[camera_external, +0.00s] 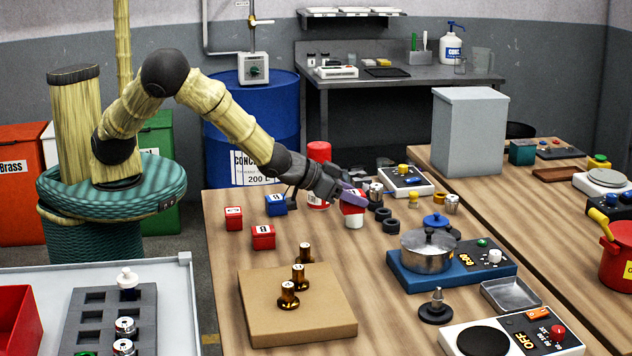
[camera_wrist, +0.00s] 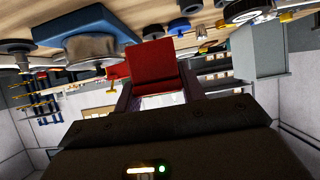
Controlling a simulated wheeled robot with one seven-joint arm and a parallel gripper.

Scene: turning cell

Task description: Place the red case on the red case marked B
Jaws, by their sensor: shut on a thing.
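My gripper (camera_external: 350,198) is shut on a red case (camera_external: 352,209) above the wooden table. In the wrist view, the red case (camera_wrist: 151,68) sits between the two fingers of my gripper (camera_wrist: 153,88); that view is upside down. The red case marked B (camera_external: 263,238) stands on the table to the left of my gripper, with its label facing the camera. Another red case (camera_external: 233,218) stands behind and left of it; its small label is hard to read. A blue case (camera_external: 276,205) stands behind the case marked B.
A cardboard-brown block (camera_external: 257,322) with several brass pieces is in front of the case marked B. A red-topped canister (camera_external: 319,152) stands behind my gripper. A blue hotplate (camera_external: 408,281) with a steel pot (camera_external: 428,256) is at the right. The table between gripper and case is clear.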

